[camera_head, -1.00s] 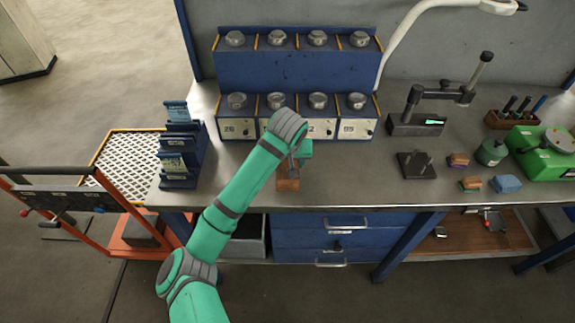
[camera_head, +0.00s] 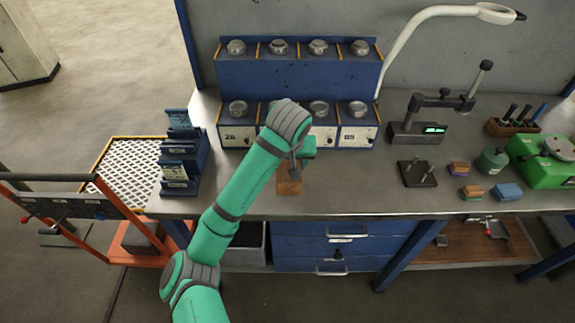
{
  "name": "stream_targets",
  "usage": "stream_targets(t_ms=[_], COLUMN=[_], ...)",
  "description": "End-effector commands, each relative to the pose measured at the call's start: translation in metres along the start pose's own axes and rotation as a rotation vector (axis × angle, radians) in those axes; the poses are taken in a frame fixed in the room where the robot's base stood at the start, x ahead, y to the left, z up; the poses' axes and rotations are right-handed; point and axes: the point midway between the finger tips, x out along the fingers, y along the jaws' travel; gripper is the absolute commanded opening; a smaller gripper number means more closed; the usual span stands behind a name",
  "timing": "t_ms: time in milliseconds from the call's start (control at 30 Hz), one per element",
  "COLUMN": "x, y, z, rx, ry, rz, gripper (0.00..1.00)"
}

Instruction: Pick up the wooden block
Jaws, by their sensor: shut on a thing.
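The wooden block (camera_head: 288,187) is a small brown piece at the front of the grey workbench (camera_head: 345,195), below the blue rack. My gripper (camera_head: 291,176) is at its upper end, shut on it, with the green arm reaching in from the lower left. The arm's wrist and the gripper hide part of the block's top. I cannot tell whether the block touches the bench or is just above it.
A blue rack (camera_head: 300,75) with several metal knobs stands behind. The bench just right of the block is clear.

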Motion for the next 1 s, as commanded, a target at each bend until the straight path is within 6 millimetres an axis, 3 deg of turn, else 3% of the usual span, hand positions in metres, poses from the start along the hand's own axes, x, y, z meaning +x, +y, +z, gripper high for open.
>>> stream_targets(t_ms=[200, 533, 733, 1000], x=[-0.036, -0.083, -0.099, -0.104], y=[-0.001, 0.002, 0.002, 0.001], z=[0.01, 0.056, 0.073, 0.078], rx=[0.004, 0.004, 0.0, -0.003], ry=[0.004, 0.004, 0.002, 0.0], rz=[-0.004, -0.002, -0.002, -0.002], gripper=[0.16, 0.16, 0.16, 0.16])
